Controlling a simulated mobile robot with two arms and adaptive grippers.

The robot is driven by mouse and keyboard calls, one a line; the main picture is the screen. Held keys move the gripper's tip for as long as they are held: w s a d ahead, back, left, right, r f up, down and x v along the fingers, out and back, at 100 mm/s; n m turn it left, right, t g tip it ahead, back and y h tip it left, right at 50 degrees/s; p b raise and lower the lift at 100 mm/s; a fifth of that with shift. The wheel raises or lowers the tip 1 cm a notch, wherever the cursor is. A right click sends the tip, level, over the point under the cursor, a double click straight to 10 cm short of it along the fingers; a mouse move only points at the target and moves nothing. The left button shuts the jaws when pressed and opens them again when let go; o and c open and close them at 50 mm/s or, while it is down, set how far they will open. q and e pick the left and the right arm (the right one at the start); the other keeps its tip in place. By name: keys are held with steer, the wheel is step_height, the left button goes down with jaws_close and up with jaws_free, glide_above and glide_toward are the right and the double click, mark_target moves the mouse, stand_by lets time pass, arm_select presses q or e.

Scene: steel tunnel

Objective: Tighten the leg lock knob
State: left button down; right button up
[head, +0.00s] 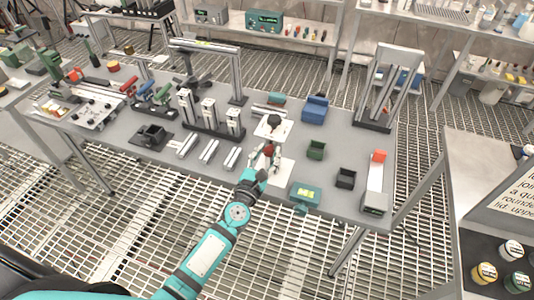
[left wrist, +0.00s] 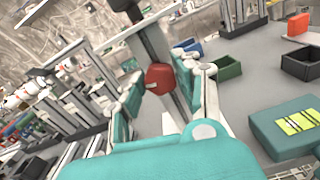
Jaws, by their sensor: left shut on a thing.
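The red leg lock knob (left wrist: 160,78) sits on the side of an upright grey metal leg (left wrist: 150,45) in the left wrist view. My left gripper (left wrist: 164,92) has one finger on each side of the knob and is shut on it. In the head view my left gripper (head: 266,160) is at the front middle of the bench, with the red knob (head: 268,149) small and partly covered. A white plate (head: 263,130) tops the leg, with a dark round piece (head: 274,120) on it. My right gripper is in neither view.
A teal box with a yellow label (head: 305,194) stands close right of my gripper. Green (head: 316,150) and black (head: 346,178) bins are farther right. Metal bars (head: 209,151) lie left, before upright posts (head: 208,112). A blue bin (head: 314,109) is behind.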

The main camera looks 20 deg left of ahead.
arm_select(q)
steer(key=m, duration=0.4)
steer(key=shift+m, duration=0.3)
steer(key=m+p, duration=0.1)
steer(key=m, duration=0.3)
steer(key=m+p, duration=0.1)
steer(key=m, duration=0.4)
steer(key=m+p, duration=0.1)
steer(key=m, duration=0.3)
steer(key=m+p, duration=0.1)
steer(key=m, duration=0.3)
steer(key=m+p, duration=0.1)
steer(key=m, duration=0.3)
steer(key=shift+m, duration=0.3)
steer(key=m, duration=0.3)
steer(key=shift+f+m+p, duration=0.1)
steer(key=shift+m+p, duration=0.2)
steer(key=shift+m, duration=2.1)
